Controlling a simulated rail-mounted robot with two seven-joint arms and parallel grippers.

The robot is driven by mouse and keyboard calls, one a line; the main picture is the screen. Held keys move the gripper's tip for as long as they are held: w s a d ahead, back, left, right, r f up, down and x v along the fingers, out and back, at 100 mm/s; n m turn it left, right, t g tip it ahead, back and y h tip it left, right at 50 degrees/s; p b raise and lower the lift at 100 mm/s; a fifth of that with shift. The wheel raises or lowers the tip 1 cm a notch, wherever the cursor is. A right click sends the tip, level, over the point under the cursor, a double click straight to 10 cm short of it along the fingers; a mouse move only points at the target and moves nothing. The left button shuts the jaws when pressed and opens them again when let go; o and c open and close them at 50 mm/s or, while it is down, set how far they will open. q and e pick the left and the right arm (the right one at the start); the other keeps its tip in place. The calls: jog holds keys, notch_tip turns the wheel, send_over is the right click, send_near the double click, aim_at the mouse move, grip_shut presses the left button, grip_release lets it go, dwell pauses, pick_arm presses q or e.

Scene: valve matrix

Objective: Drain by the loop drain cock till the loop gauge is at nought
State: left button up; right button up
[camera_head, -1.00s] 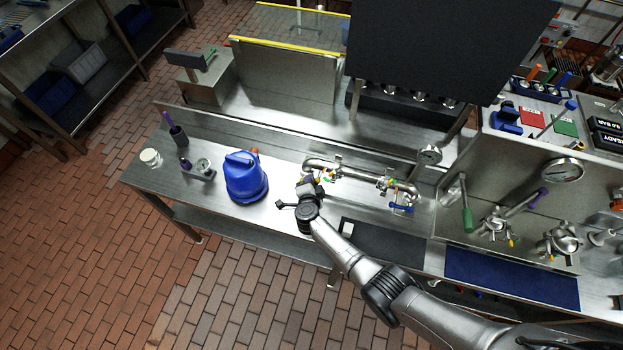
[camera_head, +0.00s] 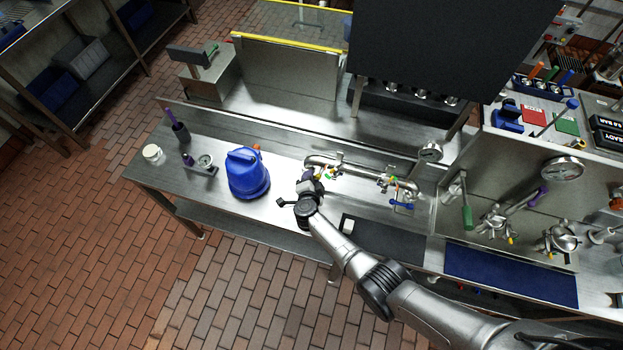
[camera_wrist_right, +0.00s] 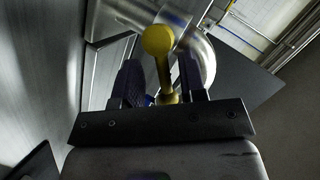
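A silver pipe loop (camera_head: 355,172) with several small coloured cocks runs along the back of the steel bench. My right gripper (camera_head: 315,178) is at the loop's left end, beside a cock there. In the right wrist view, a yellow knobbed lever (camera_wrist_right: 158,42) on a silver pipe (camera_wrist_right: 203,50) stands between the two dark fingers of my gripper (camera_wrist_right: 160,80). Gaps show on both sides of the lever, so the fingers look open around it. My left gripper is out of view.
A blue bucket-like vessel (camera_head: 246,175) stands on the bench left of my right gripper. A dark mat (camera_head: 385,240) lies in front of the loop. A green-handled lever (camera_head: 467,212) and a larger gauge (camera_head: 562,169) are to the right.

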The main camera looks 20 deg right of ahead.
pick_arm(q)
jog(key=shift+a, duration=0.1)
pick_arm(e)
jog(key=shift+r, duration=0.15)
jog(key=shift+s+a+r+p, duration=0.1)
jog(key=shift+s+r+p, duration=0.2)
jog(key=shift+p, duration=0.25)
pick_arm(q)
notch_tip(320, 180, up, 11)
jog(key=p, duration=0.9)
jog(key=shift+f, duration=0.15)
pick_arm(e)
jog(key=v, duration=1.3)
jog(key=shift+f, duration=0.2)
jog(key=shift+a, duration=0.1)
